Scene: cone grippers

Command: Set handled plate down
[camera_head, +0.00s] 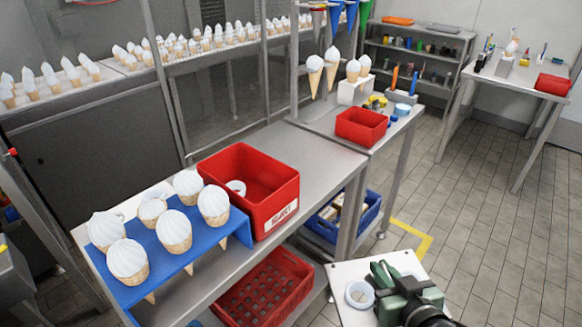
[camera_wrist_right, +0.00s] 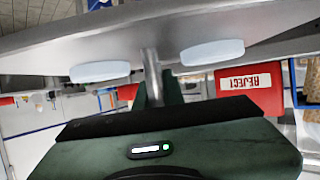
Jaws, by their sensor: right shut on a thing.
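A pale grey square plate (camera_head: 349,270) is at the bottom right of the head view, with a white ring (camera_head: 360,293) on it. My dark green right gripper (camera_head: 386,273) is over the plate and hides part of it. In the right wrist view, the plate (camera_wrist_right: 100,45) spans the top of the picture, and a thin metal post, its handle (camera_wrist_right: 152,75), runs into the shut right gripper. Two whitish oval parts show by the post. In the head view the plate is over the floor, right of the steel bench. My left gripper is not in view.
The steel bench (camera_head: 309,160) carries a red REJECT bin (camera_head: 277,217) and a blue rack (camera_head: 124,282) of white-topped cones. A smaller red bin (camera_head: 361,126) stands farther back. A blue crate (camera_head: 365,217) sits beneath. Tiled floor is open on the right.

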